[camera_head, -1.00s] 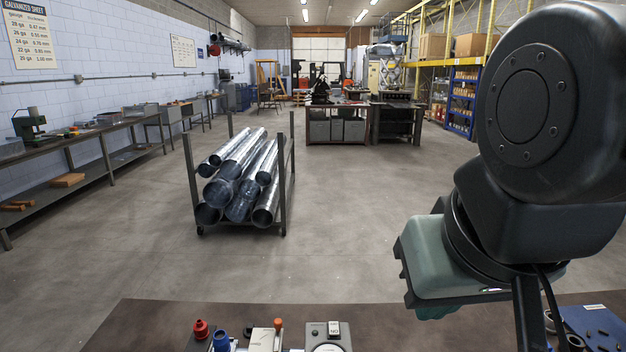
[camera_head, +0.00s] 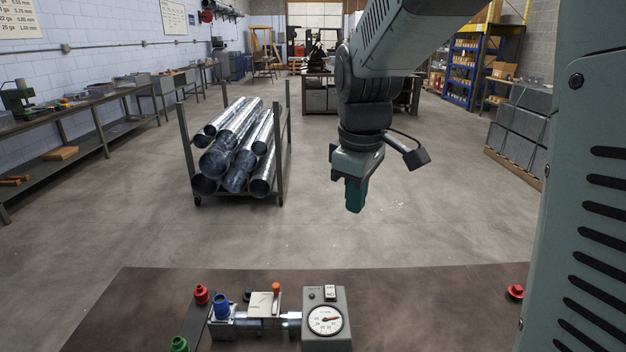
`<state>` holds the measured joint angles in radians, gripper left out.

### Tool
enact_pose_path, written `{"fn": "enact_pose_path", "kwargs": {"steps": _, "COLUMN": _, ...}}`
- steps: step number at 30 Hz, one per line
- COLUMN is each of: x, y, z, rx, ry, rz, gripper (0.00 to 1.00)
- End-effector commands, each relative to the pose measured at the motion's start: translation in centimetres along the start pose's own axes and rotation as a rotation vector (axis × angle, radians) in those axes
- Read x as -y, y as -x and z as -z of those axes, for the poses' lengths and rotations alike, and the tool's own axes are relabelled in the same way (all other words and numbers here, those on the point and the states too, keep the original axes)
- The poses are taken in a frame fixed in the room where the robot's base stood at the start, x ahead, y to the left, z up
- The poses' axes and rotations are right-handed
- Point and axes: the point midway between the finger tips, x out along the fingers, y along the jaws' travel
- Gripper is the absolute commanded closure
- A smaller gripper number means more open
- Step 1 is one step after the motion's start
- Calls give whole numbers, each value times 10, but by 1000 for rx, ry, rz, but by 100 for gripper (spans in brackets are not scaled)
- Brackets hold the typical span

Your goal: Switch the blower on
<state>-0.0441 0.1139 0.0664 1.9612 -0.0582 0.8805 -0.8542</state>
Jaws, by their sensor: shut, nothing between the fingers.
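A grey box (camera_head: 340,338) with a round white dial gauge (camera_head: 325,319) stands on the brown bench. Its dial has a red needle. A small white rocker switch (camera_head: 330,292) with dark lettering sits on top of the box, beside a small dark knob or lamp (camera_head: 312,294). I cannot tell the switch's position. A metal pipe fitting with an orange-topped lever (camera_head: 276,288) joins the box on its left. My gripper (camera_head: 355,208) is shut and empty, pointing down, in the air above and beyond the box, slightly to its right.
Red (camera_head: 201,294), blue (camera_head: 221,305) and green (camera_head: 179,344) fittings stand at the bench's left. A red knob (camera_head: 516,292) lies at the right. The bench (camera_head: 430,300) is bare between box and knob. A pipe cart (camera_head: 283,150) stands on the floor behind.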

Motion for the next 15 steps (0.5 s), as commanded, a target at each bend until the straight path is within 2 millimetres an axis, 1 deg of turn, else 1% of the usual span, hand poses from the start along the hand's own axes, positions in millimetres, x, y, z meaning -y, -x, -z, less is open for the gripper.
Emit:
{"fn": "enact_pose_path", "kwargs": {"steps": 1, "x": -8, "y": -18, "z": 9, "rx": 13, "ry": 59, "rz": 24, "gripper": 100}}
{"fn": "enact_pose_path", "kwargs": {"steps": 5, "x": -23, "y": -60, "z": 30, "rx": 32, "ry": 223, "rz": 74, "gripper": 100}}
{"fn": "enact_pose_path", "kwargs": {"steps": 6, "x": -27, "y": -74, "z": 36, "rx": 35, "ry": 272, "rz": 90, "gripper": 100}}
{"fn": "enact_pose_path", "kwargs": {"steps": 9, "x": -34, "y": -106, "z": 47, "rx": 40, "ry": 379, "rz": 125, "gripper": 100}}
{"fn": "enact_pose_path", "kwargs": {"steps": 12, "x": -38, "y": -132, "z": 55, "rx": 41, "ry": 466, "rz": 154, "gripper": 100}}
{"fn": "enact_pose_path", "kwargs": {"steps": 15, "x": -40, "y": -151, "z": 60, "rx": 40, "ry": 526, "rz": 174, "gripper": 100}}
